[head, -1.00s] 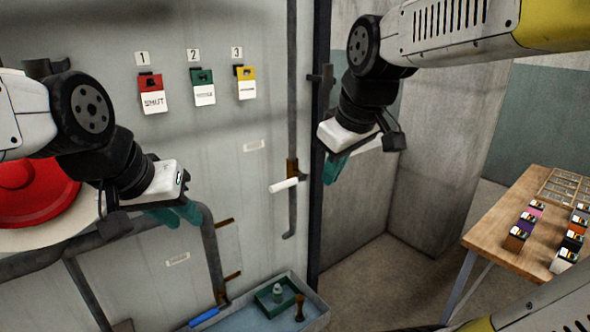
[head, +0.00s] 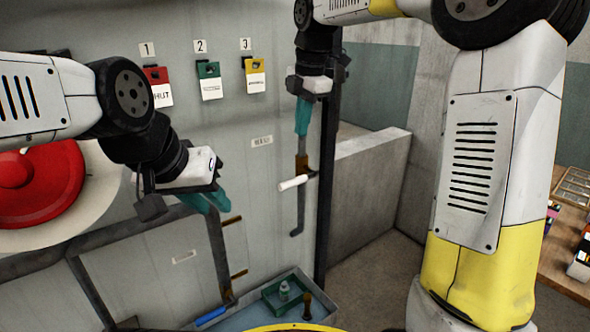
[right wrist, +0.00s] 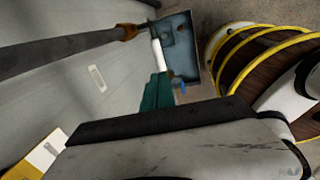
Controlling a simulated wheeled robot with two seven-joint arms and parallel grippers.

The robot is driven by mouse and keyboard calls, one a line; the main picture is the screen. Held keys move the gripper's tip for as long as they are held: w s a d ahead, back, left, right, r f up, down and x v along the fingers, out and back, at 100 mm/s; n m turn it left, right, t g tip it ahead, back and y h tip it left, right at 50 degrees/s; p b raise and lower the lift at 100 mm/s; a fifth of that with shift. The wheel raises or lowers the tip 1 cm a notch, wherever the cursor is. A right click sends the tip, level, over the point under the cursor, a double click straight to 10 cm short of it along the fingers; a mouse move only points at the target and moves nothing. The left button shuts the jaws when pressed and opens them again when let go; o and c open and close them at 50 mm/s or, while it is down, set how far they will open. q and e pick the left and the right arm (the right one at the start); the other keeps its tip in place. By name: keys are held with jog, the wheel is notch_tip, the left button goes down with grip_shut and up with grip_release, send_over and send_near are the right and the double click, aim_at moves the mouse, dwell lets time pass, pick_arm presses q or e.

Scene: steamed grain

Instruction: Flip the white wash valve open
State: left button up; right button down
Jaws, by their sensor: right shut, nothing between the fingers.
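The white wash valve handle (head: 293,183) is a short white lever on a rusty brown fitting of a thin vertical pipe on the wall. It sticks out to the left, roughly level. My right gripper (head: 302,120) points down just above the fitting, with its teal fingers shut and empty. In the right wrist view, the white handle (right wrist: 157,55) lies just beyond the teal fingertips (right wrist: 157,92); whether they touch is unclear. My left gripper (head: 206,202) hangs at the left, in front of the wall and away from the valve, its teal fingers apart and empty.
A blue handle (head: 210,316) sits low on a thicker pipe by a basin (head: 250,317) holding a green tray (head: 270,300). Red, green and yellow tagged boxes numbered 1 to 3 hang above. A dark post (head: 327,220) stands just right of the valve.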

aim_at(293, 181)
jog(key=shift+w+a, duration=0.2)
jog(key=shift+w, duration=0.05)
jog(key=x, duration=1.4)
jog(key=shift+s+f, duration=0.1)
